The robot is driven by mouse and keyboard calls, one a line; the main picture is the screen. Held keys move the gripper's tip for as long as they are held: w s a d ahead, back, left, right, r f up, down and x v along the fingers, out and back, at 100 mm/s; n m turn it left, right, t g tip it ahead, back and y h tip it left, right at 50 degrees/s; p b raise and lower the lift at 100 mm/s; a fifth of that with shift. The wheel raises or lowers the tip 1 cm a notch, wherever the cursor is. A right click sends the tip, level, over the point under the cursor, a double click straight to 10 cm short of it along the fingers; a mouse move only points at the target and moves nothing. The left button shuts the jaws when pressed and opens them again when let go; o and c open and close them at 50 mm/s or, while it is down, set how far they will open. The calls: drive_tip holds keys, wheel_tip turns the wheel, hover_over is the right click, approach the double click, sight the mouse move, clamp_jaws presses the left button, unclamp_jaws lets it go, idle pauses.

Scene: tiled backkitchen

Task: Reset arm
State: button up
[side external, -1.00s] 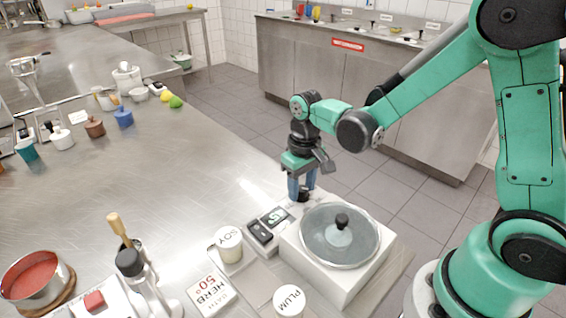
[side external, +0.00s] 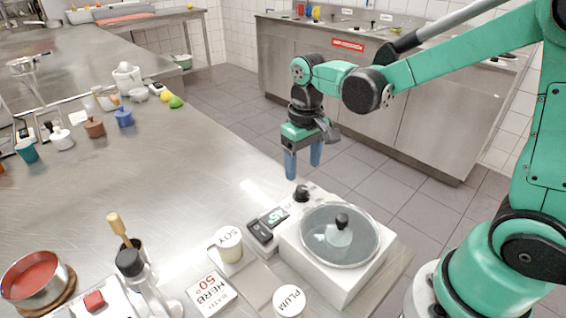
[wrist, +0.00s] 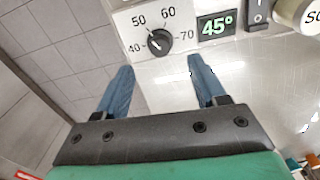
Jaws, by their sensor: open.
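My gripper (side external: 303,168) hangs above the back edge of the steel table, its blue fingers apart and empty. In the wrist view my gripper (wrist: 160,75) is also open, with nothing between the fingers. A black knob (side external: 302,193) sits on the white heating bath just below the gripper. In the wrist view the knob (wrist: 160,41) is in a dial marked 40 to 70, beyond the fingertips and apart from them. A display (wrist: 216,26) next to it reads 45°.
The white bath (side external: 345,282) carries a round glass lid (side external: 340,258) with a black handle. A SOY jar (side external: 228,240), a PLUM jar (side external: 289,301) and a HERB BATH 50° card (side external: 209,293) are beside it. The table's middle is clear.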

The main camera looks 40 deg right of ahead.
drive_tip(key=s+r+t, duration=0.5)
drive_tip(key=t, duration=0.2)
drive_tip(key=shift+s+a+r+n, duration=0.2)
drive_tip(key=shift+s+a+n, duration=0.05)
drive_tip(key=shift+a+n, duration=0.15)
idle(1.0)
